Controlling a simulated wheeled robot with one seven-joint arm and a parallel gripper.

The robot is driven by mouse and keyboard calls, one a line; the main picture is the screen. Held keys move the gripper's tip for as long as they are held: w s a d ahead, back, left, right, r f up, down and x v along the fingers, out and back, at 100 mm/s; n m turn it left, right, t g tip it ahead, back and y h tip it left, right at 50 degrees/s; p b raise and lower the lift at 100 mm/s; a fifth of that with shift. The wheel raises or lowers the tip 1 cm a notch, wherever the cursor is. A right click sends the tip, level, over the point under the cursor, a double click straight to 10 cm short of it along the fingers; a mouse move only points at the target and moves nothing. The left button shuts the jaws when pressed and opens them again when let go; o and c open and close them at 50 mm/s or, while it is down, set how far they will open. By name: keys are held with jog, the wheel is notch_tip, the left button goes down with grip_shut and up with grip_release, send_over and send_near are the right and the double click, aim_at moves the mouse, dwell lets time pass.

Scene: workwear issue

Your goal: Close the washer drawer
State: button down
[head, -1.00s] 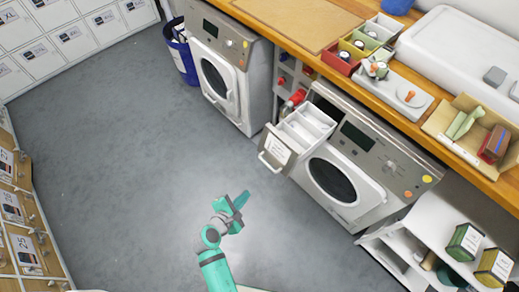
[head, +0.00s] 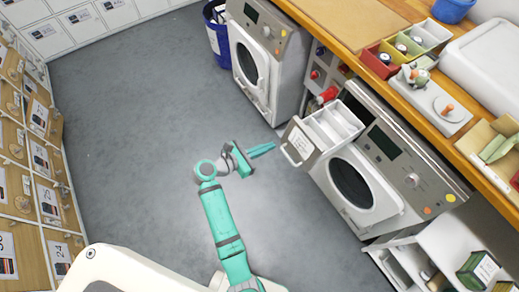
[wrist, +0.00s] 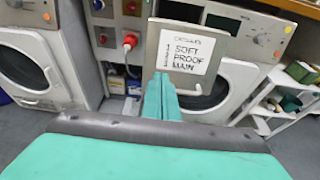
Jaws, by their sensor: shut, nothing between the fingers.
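The washer drawer (head: 330,127) is a white tray with compartments, pulled out of the upper left of the right-hand washer (head: 389,155). Its grey front carries a white label and a handle (head: 291,153). In the wrist view the drawer front (wrist: 180,50) faces me, with handwriting on its label. My teal gripper (head: 273,149) is shut and empty, its fingers pointing at the drawer front from the left, a short gap away in the head view. In the wrist view the fingertips (wrist: 161,82) overlap the lower left of the drawer front; I cannot tell whether they touch.
A second washer (head: 262,60) stands further left, with a blue bin (head: 219,40) beside it. A red plug (head: 328,95) sits on the panel between the washers. A wooden counter (head: 398,75) runs above. The grey floor (head: 130,130) is clear.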

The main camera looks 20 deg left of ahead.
aim_at(290, 138)
jog(key=x, duration=0.8)
